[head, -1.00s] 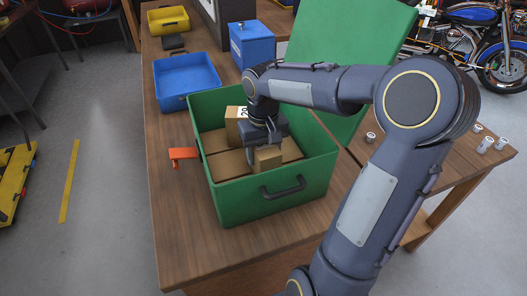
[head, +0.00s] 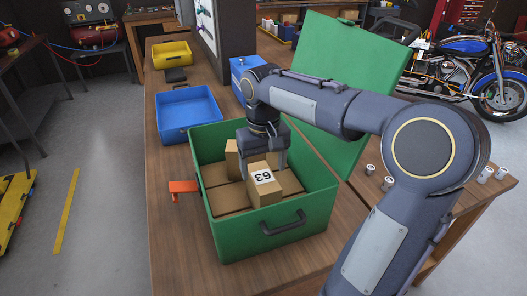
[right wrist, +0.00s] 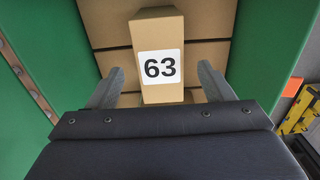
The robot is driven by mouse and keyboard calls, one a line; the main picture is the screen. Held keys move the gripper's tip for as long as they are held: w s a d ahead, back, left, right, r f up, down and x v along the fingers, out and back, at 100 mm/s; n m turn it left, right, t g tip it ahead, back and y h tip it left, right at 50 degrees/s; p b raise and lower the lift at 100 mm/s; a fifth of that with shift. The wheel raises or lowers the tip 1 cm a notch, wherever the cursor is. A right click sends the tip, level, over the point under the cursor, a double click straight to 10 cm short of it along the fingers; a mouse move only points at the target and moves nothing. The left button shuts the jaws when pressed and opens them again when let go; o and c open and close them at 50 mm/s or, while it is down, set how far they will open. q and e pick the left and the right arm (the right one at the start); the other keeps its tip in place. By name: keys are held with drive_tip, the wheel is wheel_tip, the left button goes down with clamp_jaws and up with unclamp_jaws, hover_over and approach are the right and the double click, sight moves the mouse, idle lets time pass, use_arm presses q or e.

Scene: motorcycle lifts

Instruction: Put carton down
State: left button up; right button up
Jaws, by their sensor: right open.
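A brown carton with a white "63" label (head: 264,190) stands on top of other brown cartons inside the open green box (head: 240,245). The label also shows in the right wrist view on the carton (right wrist: 160,65). My right gripper (head: 266,160) is open just above and behind this carton. In the right wrist view its two fingers (right wrist: 157,88) appear left and right of the carton, with gaps on both sides. A second upright carton (head: 232,160) is behind, partly hidden by the gripper. My left gripper is not in view.
The box's raised green lid (head: 350,75) stands behind my right arm. An orange clamp-like piece (head: 184,187) sits at the box's left side. A blue tray (head: 187,115), a yellow bin (head: 172,55) and a blue case (head: 243,75) are farther back. Small cans (head: 388,183) are at right.

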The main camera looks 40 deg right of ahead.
drive_tip(key=shift+r, duration=2.4)
